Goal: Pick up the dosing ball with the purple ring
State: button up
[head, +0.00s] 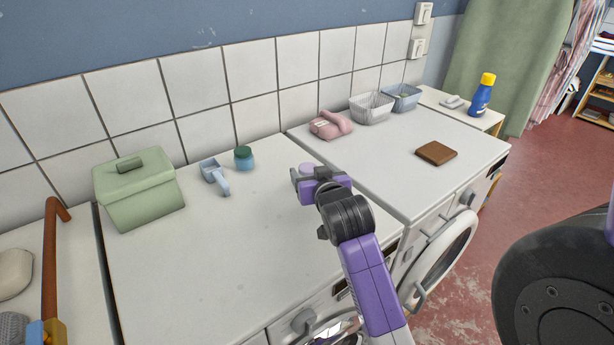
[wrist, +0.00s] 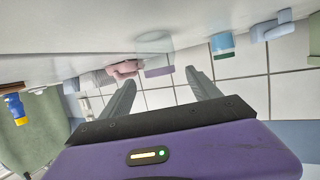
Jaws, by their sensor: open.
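The dosing ball (wrist: 157,60) shows in the wrist view as a pale, see-through body with a purple band. It stands on the white machine top, just beyond and between my fingertips. In the head view only a small lilac part of the ball (head: 306,169) shows behind my gripper (head: 308,181), which hides the rest. My gripper (wrist: 160,76) is open in the wrist view, with its two grey fingers apart and nothing held between them. The wrist view is upside down.
A green lidded box (head: 138,190) is farther left. The front middle is clear.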

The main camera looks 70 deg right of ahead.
aim_at(309, 169)
jog(key=x, duration=0.4)
jog(key=shift+f+p, duration=0.15)
jog(key=shift+p, duration=0.2)
jog(key=c, duration=1.5)
jog(key=shift+o, duration=0.2)
